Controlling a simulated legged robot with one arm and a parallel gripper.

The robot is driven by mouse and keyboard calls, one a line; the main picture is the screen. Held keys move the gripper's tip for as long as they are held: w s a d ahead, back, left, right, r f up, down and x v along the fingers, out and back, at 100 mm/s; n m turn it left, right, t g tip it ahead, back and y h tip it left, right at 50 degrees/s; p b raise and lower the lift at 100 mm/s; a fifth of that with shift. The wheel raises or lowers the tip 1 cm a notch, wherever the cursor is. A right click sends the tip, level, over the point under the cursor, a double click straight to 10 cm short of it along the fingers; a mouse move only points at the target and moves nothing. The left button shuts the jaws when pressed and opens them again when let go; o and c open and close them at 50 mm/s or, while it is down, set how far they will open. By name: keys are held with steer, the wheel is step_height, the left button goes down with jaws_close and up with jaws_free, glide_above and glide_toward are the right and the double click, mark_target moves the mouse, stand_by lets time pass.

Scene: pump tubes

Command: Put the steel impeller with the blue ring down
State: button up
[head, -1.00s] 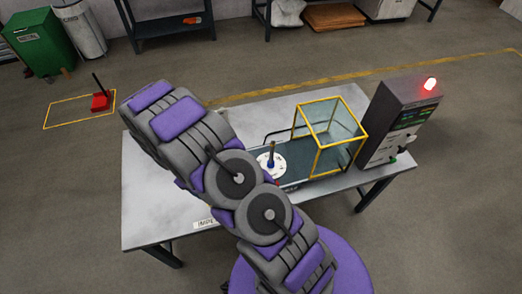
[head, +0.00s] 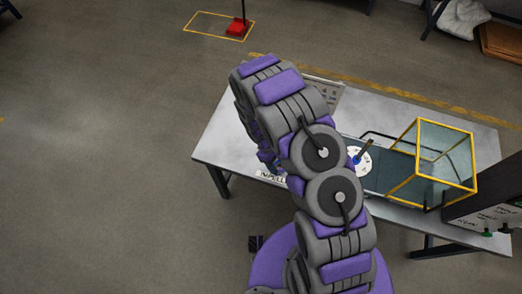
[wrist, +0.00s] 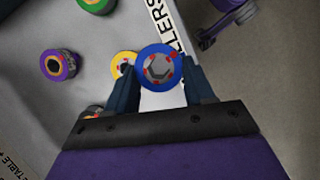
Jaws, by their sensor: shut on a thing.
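The impeller with the blue ring (wrist: 141,64) is in the wrist view, between the fingertips of my gripper (wrist: 160,76). It has a grey steel centre with red marks. My gripper is shut on it, one finger on each side. It appears over the table near the edge strip with the "IMPELLERS" label (wrist: 168,24). Its height above the table cannot be told. In the head view my arm hides most of this spot.
Another piece (wrist: 97,4) is cut off at the top. A yellow-framed glass box (head: 446,155) stands right of my arm.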

steer(key=b, duration=0.2)
glide_above(256, 151)
steer(key=s, duration=0.2)
steer(key=shift+s+f, duration=0.2)
steer(key=shift+f, duration=0.4)
steer(key=shift+w, duration=0.2)
steer(key=shift+w+d+r, duration=0.1)
steer(key=shift+d, duration=0.3)
step_height(256, 151, down, 4)
steer(key=shift+a+r+b, duration=0.1)
steer(key=shift+r+b, duration=0.1)
steer(key=shift+b, duration=0.45)
steer(key=shift+a, duration=0.4)
steer(key=o, duration=1.3)
steer(key=shift+d, duration=0.4)
